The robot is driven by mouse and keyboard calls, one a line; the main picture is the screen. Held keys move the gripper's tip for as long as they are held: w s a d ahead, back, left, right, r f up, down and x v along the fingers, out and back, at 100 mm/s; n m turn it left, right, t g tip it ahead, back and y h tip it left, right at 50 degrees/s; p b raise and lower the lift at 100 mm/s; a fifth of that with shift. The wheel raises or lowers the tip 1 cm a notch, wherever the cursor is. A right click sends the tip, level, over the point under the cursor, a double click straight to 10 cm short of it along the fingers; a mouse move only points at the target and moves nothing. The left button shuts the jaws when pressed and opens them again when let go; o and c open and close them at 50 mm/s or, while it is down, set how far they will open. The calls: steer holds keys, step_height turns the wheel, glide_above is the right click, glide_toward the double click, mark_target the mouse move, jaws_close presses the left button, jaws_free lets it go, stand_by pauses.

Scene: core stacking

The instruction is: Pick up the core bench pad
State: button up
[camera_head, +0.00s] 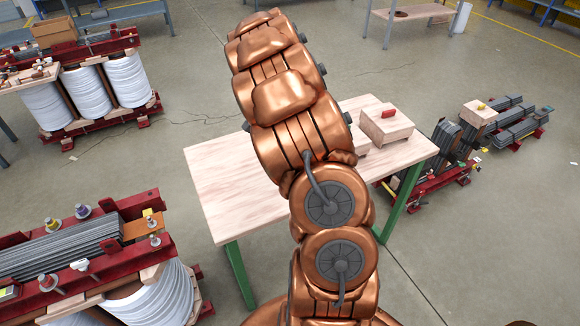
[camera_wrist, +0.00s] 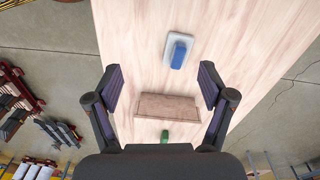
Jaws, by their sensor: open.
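A pale wooden-topped table (camera_head: 225,180) stands on green legs in the head view, and its top also shows in the wrist view (camera_wrist: 130,30). My gripper (camera_wrist: 160,70) is open over this tabletop, with its two dark fingers spread wide. A brown wooden block (camera_wrist: 167,107) lies between the fingers, nearer the palm than the tips; nothing grips it. A blue block on a white plate (camera_wrist: 178,50) is beyond the fingertips. A small green piece (camera_wrist: 165,136) is close to the palm. I cannot tell for sure which one is the core bench pad. My arm hides the gripper in the head view.
A wooden block with a red piece on top (camera_head: 387,125) sits at the table's right end. Red-framed transformers with white coils (camera_head: 88,92) stand at the left. Grey core stacks (camera_head: 515,120) lie on the floor at the right. The table's left part is bare.

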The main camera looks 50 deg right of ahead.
steer(key=d+f, duration=0.1)
steer(key=w+d+f+m, duration=0.1)
steer(key=d+f, duration=0.1)
steer(key=d+f+m, duration=0.1)
steer(key=d+f, duration=0.1)
steer(key=shift+w+f, duration=0.25)
steer(key=shift+w, duration=0.15)
steer(key=shift+m, duration=0.3)
steer(key=shift+w+d+f+p, duration=0.1)
steer(key=shift+f+p, duration=0.7)
steer(key=shift+f, duration=1.15)
steer(key=shift+d+f+p, duration=0.1)
steer(key=shift+f+p, duration=0.7)
steer(key=shift+f, duration=1.1)
steer(key=c, duration=1.2)
steer(key=shift+r, duration=0.1)
steer(key=shift+c, duration=0.2)
